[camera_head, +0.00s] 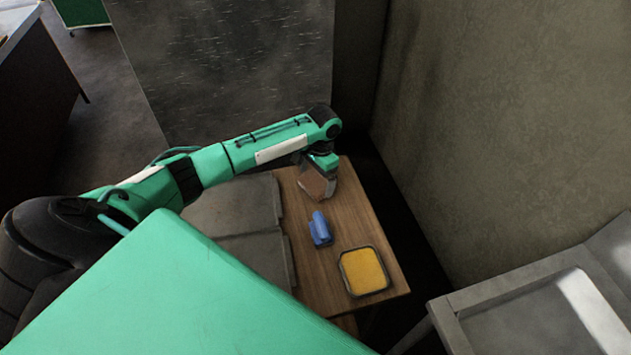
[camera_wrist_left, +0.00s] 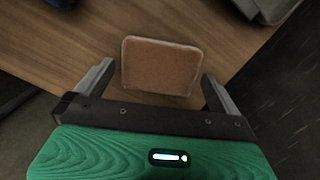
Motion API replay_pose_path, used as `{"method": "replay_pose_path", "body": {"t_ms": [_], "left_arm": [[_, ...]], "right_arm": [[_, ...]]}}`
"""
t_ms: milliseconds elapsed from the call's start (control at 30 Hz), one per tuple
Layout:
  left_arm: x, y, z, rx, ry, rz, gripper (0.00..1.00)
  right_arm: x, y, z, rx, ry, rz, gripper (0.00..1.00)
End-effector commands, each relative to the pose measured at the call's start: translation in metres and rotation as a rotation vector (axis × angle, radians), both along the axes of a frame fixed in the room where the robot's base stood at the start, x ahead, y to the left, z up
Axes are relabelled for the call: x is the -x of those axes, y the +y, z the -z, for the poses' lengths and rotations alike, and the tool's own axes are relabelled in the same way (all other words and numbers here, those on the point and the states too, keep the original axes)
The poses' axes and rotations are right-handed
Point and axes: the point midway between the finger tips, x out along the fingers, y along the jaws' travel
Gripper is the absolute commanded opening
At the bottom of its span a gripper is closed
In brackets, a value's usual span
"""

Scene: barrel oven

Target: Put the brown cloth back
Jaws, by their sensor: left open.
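The brown cloth (camera_wrist_left: 160,67) is a flat rounded rectangle on the wooden table, seen in the left wrist view between my left gripper's fingers. My left gripper (camera_wrist_left: 152,88) is open, with one finger on each side of the cloth and a visible gap to each. In the head view the left gripper (camera_head: 317,190) is over the far end of the wooden table (camera_head: 310,262), and the brown cloth (camera_head: 312,184) shows partly at its fingers. I cannot tell whether the fingers touch the tabletop. My right gripper is not in view.
A blue object (camera_head: 320,229) stands mid-table, and a yellow pad in a dark-rimmed tray (camera_head: 363,271) lies at the near end. Grey panels (camera_head: 238,213) adjoin the table's left side. A wall (camera_head: 510,110) rises at the right, and a grey metal unit (camera_head: 560,300) stands lower right.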

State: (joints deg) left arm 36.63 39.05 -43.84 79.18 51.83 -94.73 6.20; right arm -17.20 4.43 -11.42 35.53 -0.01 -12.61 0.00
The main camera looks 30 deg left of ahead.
Motion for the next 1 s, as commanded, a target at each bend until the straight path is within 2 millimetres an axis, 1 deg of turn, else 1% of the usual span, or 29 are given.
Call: {"method": "replay_pose_path", "body": {"t_ms": [100, 300, 433, 600, 1000], "left_arm": [[-0.004, 0.000, -0.025, -0.001, -0.004, 0.001, 1.00], [-0.009, -0.002, -0.067, 0.000, -0.004, 0.000, 1.00], [-0.011, -0.003, -0.086, 0.001, -0.002, 0.001, 1.00], [-0.011, -0.003, -0.098, 0.000, 0.001, 0.000, 1.00], [-0.012, -0.003, -0.100, 0.000, 0.001, 0.000, 1.00]], "right_arm": [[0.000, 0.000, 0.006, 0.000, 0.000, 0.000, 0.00], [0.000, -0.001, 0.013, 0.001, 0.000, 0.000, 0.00], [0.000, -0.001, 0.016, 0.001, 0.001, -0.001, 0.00], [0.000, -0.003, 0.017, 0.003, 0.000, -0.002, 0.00], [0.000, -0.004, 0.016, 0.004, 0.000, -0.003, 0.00]]}}
